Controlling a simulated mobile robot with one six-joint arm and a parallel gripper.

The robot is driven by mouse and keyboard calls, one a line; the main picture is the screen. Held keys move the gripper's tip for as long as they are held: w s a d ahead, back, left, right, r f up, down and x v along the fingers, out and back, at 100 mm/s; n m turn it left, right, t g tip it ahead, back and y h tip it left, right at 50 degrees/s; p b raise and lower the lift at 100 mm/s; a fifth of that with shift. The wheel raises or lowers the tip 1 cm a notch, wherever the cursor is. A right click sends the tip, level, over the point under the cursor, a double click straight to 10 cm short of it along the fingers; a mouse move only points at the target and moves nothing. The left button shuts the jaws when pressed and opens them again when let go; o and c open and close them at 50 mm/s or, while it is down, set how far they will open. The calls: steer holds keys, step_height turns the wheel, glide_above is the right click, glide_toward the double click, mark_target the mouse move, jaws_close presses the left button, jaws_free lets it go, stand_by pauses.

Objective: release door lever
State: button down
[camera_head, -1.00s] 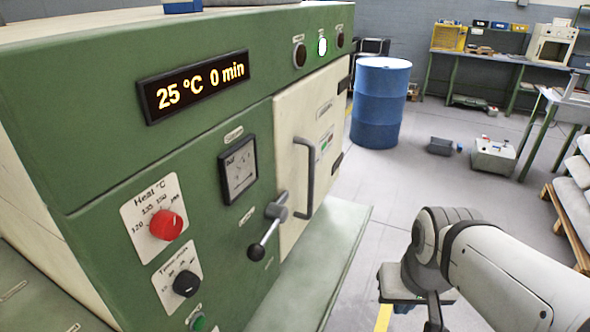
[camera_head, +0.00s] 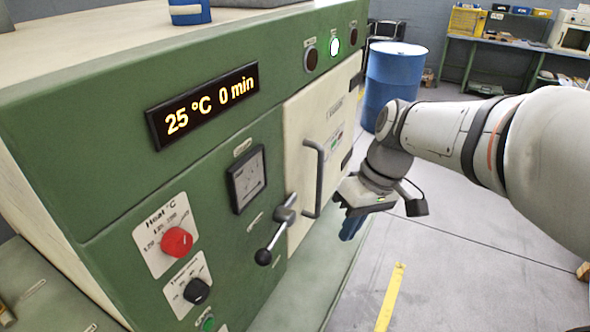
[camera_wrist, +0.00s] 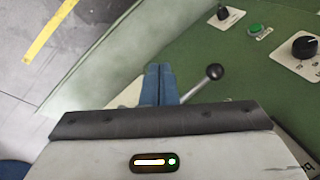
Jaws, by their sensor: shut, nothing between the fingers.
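The door lever (camera_head: 275,231) is a grey metal handle with a black ball knob. It sits on the green machine, left of the cream door (camera_head: 322,150), and its knob end points down to the left. The door looks closed and has a grey vertical pull handle (camera_head: 314,180). My gripper (camera_head: 350,230) is shut and empty, to the right of the lever and apart from the door. In the wrist view my blue fingers (camera_wrist: 160,82) are together, and the lever's knob (camera_wrist: 214,72) shows just right of them. The lever's pivot is hidden there by my gripper body.
The green machine (camera_head: 100,190) fills the left, with a red heat knob (camera_head: 176,242) and a black timer knob (camera_head: 197,291). A green ledge (camera_head: 300,290) runs below the door. A blue barrel (camera_head: 394,75) stands behind my arm.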

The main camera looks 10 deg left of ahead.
mark_target(267, 251)
steer(key=w+a+r+n+g+y+p, duration=0.2)
steer(key=w+a+r+n, duration=0.3)
steer(key=a+r, duration=0.1)
steer(key=shift+a+n+g, duration=0.3)
steer(key=shift+a+g, duration=0.1)
steer(key=shift+a, duration=0.5)
steer(key=p+x, duration=0.3)
steer(key=x, duration=1.1)
steer(key=shift+a, duration=0.25)
